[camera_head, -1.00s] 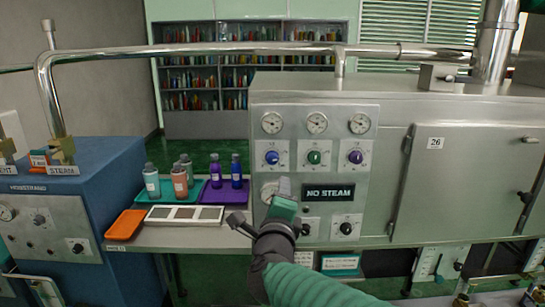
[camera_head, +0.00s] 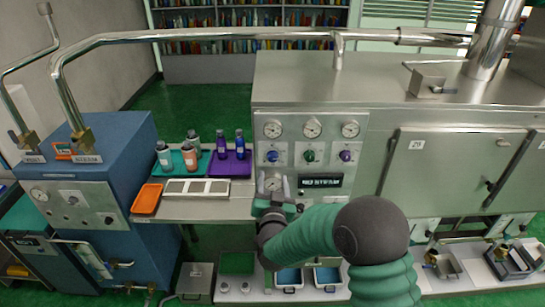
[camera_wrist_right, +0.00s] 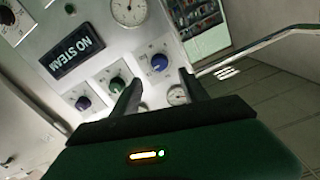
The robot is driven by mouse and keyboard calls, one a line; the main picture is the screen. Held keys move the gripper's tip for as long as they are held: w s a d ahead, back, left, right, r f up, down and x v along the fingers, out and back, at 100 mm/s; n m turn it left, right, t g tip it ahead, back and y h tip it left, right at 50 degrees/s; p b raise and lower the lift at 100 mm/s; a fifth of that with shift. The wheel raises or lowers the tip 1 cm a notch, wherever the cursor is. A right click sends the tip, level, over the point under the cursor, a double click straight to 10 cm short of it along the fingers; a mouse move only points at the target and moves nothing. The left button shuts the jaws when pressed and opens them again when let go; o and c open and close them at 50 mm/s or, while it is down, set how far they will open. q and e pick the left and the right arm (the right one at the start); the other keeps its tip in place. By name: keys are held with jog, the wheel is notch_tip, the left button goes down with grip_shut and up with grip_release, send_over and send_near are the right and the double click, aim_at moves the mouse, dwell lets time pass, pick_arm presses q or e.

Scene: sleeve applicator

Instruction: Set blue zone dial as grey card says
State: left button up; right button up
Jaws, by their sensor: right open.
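The blue zone dial (camera_head: 272,155) is at the left of a row of three on the steel machine's front panel, beside a green dial (camera_head: 309,155) and a purple dial (camera_head: 345,155). My right gripper (camera_head: 275,188) is just below the blue dial, in front of the panel. In the right wrist view the open fingers (camera_wrist_right: 159,76) are empty, and the blue dial (camera_wrist_right: 159,62) appears beyond and between their tips, apparently apart. The dial's setting is too small to read. I cannot make out a grey card for certain. My left gripper is out of view.
A NO STEAM sign (camera_head: 322,181) is right of my gripper. A side table holds a white slotted tray (camera_head: 197,188), an orange tray (camera_head: 146,199) and several bottles in coloured trays. A blue boiler (camera_head: 110,165) stands left. Steel pipes (camera_head: 200,34) cross above.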

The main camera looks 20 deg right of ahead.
aim_at(273, 159)
jog(key=p+x, duration=0.2)
jog(key=x, duration=0.7)
jog(key=shift+d, duration=0.1)
jog(key=shift+c, duration=0.4)
grip_shut()
